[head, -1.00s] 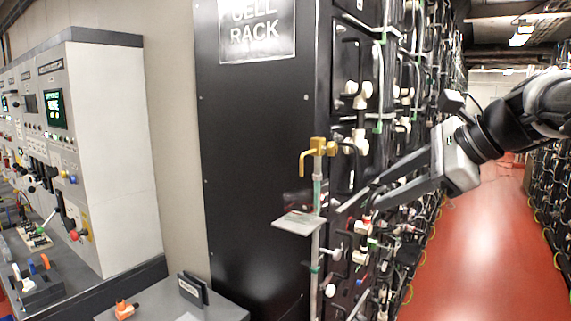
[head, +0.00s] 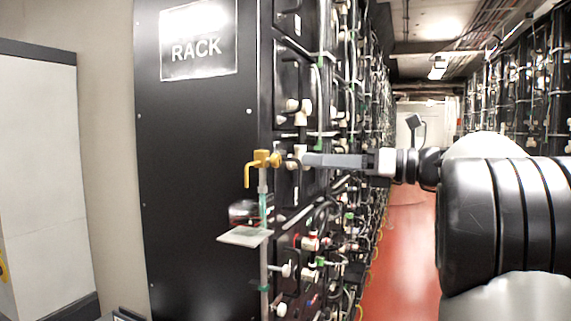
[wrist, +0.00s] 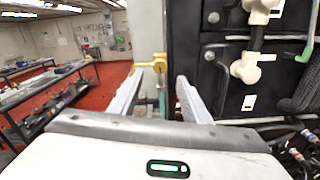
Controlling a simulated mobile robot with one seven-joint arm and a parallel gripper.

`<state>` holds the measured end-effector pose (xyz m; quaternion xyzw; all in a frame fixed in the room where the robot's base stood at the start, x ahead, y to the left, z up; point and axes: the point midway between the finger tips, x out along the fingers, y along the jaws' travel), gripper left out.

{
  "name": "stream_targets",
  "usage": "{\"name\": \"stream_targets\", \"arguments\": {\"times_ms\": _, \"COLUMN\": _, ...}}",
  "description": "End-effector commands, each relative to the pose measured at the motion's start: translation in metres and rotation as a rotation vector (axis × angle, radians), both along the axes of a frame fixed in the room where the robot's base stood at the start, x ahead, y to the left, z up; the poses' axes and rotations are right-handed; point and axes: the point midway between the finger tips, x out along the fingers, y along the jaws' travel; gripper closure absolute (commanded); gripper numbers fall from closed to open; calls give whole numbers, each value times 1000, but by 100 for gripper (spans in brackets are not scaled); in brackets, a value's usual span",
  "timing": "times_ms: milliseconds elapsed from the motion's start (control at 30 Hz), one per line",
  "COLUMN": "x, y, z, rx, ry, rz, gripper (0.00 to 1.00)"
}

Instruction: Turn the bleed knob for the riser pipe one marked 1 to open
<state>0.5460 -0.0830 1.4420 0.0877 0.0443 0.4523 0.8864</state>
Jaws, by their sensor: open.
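A slim vertical riser pipe (head: 264,228) stands at the corner of the black cell rack, with a brass fitting (head: 262,159) and a down-bent brass spout on top. White knobs (head: 285,270) stick out lower beside the pipe. I cannot read a 1 on any of them. My gripper (head: 305,159) is level with the brass fitting, just to its right, pointing left. In the wrist view my gripper (wrist: 160,74) has its fingers apart with nothing held. The brass fitting (wrist: 156,63) shows beyond and between the fingertips; I cannot tell whether they touch.
The black cell rack (head: 200,180) fills the middle, with cables and white fittings on its right face close to my gripper. A small plate (head: 243,237) juts from the pipe below the fitting. The red-floored aisle (head: 400,250) to the right is clear apart from my arm.

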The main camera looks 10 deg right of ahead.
Motion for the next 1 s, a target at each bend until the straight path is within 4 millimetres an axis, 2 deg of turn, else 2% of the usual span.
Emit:
{"name": "stream_targets", "arguments": {"times_ms": 33, "x": 7, "y": 11, "z": -1, "rx": -1, "ry": -1, "rz": 5, "gripper": 57}}
{"name": "stream_targets", "arguments": {"times_ms": 200, "x": 27, "y": 39, "z": -1, "rx": -2, "ry": 0, "rz": 3, "gripper": 57}}
{"name": "stream_targets", "arguments": {"times_ms": 400, "x": 43, "y": 60, "z": 0, "rx": -2, "ry": 0, "rz": 2, "gripper": 57}}
{"name": "stream_targets", "arguments": {"times_ms": 833, "x": 49, "y": 68, "z": 0, "rx": -2, "ry": 0, "rz": -1, "gripper": 57}}
{"name": "stream_targets", "arguments": {"times_ms": 1000, "x": 49, "y": 68, "z": 0, "rx": -2, "ry": 0, "rz": -1, "gripper": 85}}
